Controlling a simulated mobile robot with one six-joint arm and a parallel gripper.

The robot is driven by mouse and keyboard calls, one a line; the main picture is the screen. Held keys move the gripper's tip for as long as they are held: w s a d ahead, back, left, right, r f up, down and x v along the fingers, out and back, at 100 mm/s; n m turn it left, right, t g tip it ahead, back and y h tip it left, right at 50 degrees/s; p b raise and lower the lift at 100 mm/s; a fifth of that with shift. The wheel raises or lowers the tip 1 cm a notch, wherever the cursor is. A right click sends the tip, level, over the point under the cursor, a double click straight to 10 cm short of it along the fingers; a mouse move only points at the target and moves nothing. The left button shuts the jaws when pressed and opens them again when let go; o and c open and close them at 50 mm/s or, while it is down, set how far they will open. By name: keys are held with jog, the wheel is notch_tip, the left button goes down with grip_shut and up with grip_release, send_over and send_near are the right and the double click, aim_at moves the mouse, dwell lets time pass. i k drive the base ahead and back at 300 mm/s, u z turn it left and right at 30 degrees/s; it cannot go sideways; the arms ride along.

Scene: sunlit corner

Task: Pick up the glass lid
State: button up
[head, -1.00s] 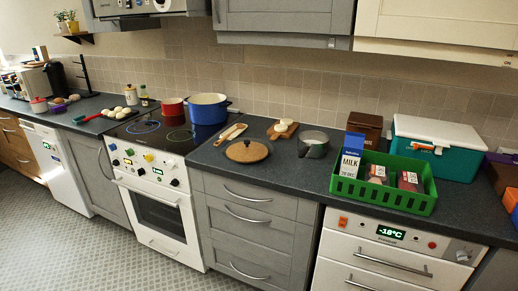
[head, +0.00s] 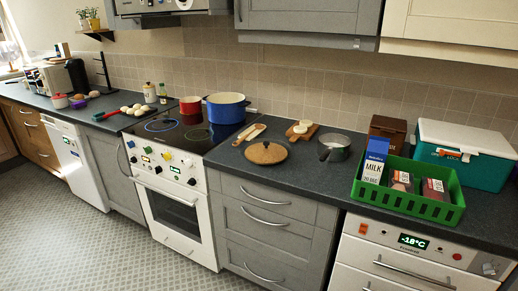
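A round brown disc (head: 267,153) with a darker rim and a small knob-like spot lies flat on the dark worktop, right of the hob. It may be the glass lid, perhaps clear over a brown mat, but I cannot tell for sure. A grey saucepan (head: 336,149) stands to its right, with its handle toward the front left; whether a lid is on it is unclear. My gripper is not in view.
A blue pot (head: 226,109) and red pot (head: 191,104) stand on the hob, left of the disc. A wooden spoon (head: 249,134) lies behind it, and a board (head: 300,134) with white pieces. A green crate (head: 425,208) stands right. Bare worktop lies in front of the saucepan.

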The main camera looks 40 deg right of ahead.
aim_at(264, 151)
jog(key=u, duration=0.1)
jog(key=i, duration=0.95)
jog(key=u, duration=0.5)
